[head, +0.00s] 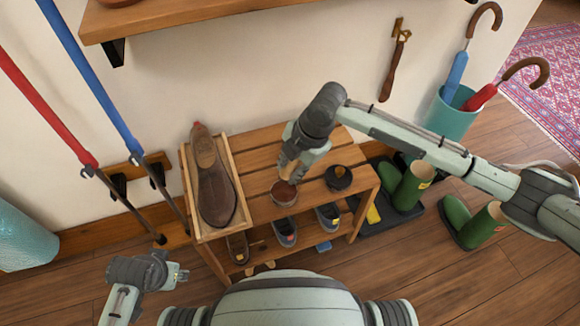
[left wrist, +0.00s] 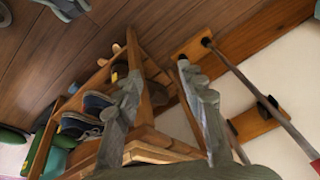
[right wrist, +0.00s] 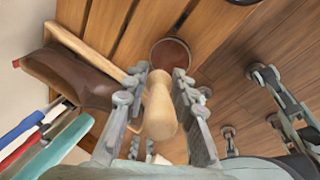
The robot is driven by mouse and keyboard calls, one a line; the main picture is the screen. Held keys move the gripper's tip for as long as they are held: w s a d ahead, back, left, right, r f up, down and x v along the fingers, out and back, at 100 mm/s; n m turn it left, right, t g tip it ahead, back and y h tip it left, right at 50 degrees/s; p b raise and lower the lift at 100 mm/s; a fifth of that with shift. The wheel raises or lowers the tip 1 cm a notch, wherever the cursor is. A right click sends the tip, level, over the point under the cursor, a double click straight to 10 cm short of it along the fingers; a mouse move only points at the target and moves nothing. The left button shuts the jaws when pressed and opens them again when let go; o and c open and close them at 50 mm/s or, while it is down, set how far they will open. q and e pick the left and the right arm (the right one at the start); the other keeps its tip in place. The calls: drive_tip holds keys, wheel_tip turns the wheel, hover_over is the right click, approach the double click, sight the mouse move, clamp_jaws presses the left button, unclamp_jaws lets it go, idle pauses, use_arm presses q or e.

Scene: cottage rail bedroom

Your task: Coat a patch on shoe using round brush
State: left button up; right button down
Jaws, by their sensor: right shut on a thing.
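A brown shoe (head: 214,186) lies in a shallow wooden tray (head: 243,205) at the left end of a slatted wooden bench. My right gripper (head: 289,170) is over an open round tin (head: 284,194) of brown polish. In the right wrist view my right gripper (right wrist: 165,95) is shut on the pale wooden handle of the round brush (right wrist: 160,112). The brush points at the tin (right wrist: 171,53); its bristles are hidden, so I cannot tell whether they touch the polish. My left gripper (head: 180,274) is low, left of the bench; its fingers are apart and empty in the left wrist view (left wrist: 165,95).
A round black item (head: 338,178) sits right of the tin. Shoes (head: 285,231) stand on the bench's lower shelf. Green boots (head: 412,186) and an umbrella stand (head: 452,117) are to the right. Blue (head: 93,80) and red (head: 45,108) poles lean at left, and a shelf (head: 165,18) hangs above.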

use_arm(q)
drive_tip(key=shift+s+d+f+p, duration=0.1)
drive_tip(key=shift+f+p, duration=0.35)
drive_tip(key=shift+f, duration=0.7)
drive_tip(key=shift+s+d+f+p, duration=0.1)
drive_tip(key=shift+f+p, duration=0.35)
drive_tip(key=shift+f, duration=0.65)
use_arm(e)
drive_tip(key=shift+r, duration=0.9)
use_arm(q)
drive_tip(key=shift+a, duration=0.1)
